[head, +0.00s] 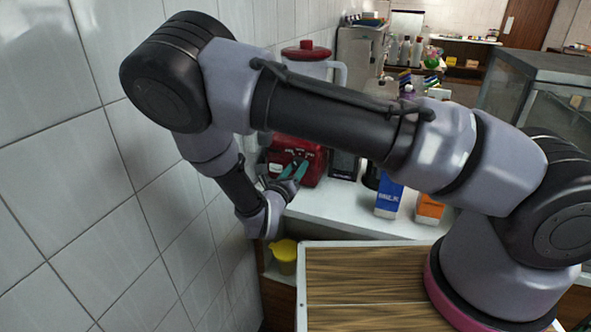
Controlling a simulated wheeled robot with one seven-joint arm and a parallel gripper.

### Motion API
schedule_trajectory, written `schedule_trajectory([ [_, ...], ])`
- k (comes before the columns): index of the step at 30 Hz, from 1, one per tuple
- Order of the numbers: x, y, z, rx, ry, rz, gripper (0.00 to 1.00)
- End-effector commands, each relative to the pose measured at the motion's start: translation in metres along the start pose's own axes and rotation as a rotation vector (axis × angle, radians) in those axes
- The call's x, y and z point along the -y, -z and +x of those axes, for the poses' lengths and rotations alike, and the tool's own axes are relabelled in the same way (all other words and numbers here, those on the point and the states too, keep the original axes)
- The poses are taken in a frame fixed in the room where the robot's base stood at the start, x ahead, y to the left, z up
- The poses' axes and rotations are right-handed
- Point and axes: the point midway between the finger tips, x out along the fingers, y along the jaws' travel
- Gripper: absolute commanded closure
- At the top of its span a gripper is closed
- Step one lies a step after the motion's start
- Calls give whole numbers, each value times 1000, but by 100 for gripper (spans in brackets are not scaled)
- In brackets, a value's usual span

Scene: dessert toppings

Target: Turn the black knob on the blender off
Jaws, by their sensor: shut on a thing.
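The blender stands on the white counter against the tiled wall, with a red base (314,164), a clear jar and a red lid (306,51). My arm crosses in front of it and hides part of the jar and base. My gripper (296,166) has teal fingertips and is at the front of the red base. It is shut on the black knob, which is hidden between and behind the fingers. I cannot see which way the knob points.
A blue milk carton (388,199) and an orange carton (429,211) stand right of the blender on the white counter (330,208). A yellow container (285,252) sits lower, below my gripper. The tiled wall (60,180) is close on the left.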

Motion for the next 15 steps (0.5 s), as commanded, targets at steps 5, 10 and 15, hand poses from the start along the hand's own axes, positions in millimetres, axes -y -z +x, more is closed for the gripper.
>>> schedule_trajectory([
  [5, -1, 0, -1, 0, -2, -74, 100],
  [10, 0, 0, -1, -1, -2, -110, 100],
  [15, 0, 0, 0, -1, -2, -120, 100],
])
